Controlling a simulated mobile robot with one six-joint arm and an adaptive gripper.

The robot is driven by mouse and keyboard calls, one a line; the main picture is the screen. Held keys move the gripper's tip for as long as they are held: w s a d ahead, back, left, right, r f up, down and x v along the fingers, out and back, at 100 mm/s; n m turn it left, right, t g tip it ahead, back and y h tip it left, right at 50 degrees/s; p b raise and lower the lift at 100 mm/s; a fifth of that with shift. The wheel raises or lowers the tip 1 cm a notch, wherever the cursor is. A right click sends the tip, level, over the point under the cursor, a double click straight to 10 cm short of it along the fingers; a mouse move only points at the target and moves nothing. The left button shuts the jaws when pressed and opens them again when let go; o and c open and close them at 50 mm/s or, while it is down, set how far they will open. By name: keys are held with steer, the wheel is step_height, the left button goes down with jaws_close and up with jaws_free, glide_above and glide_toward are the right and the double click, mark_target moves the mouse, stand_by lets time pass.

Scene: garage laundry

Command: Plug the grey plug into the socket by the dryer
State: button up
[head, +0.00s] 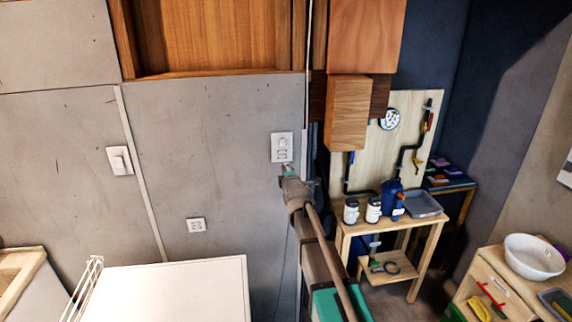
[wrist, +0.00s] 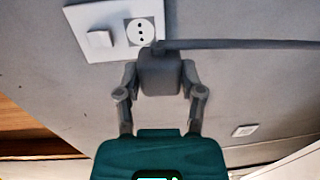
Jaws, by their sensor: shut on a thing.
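The grey plug (wrist: 160,76) is held between the two fingers of my gripper (wrist: 160,92). Its grey cable (wrist: 240,44) runs off to the right in the wrist view. A white wall plate (wrist: 90,30) with a switch and a round socket (wrist: 141,32) is just past the plug. The socket's holes are uncovered, and the plug is beside the socket, not in it. In the head view my gripper (head: 289,172) is just below this plate (head: 282,147), and the plug is hard to make out there. A smaller outlet (head: 196,225) is lower on the wall, above a white appliance (head: 170,290).
A wall switch (head: 120,161) is at the left. Wooden cabinets (head: 220,35) hang above. At the right, a small wooden workbench (head: 390,228) carries bottles and a tray. A low shelf with a white bowl (head: 534,256) stands at the far right.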

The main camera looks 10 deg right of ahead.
mark_target(282, 154)
steer(key=shift+w+r+t, duration=0.25)
steer(key=shift+r+t, duration=0.15)
steer(key=shift+r, duration=0.55)
steer(key=shift+w, duration=0.2)
steer(key=shift+w, duration=2.7)
steer(key=shift+w, duration=0.55)
stand_by(0.8)
steer(key=o, duration=1.1)
steer(key=shift+o, duration=0.2)
steer(key=shift+s, duration=0.1)
steer(key=s, duration=1.1)
steer(key=shift+s, duration=0.4)
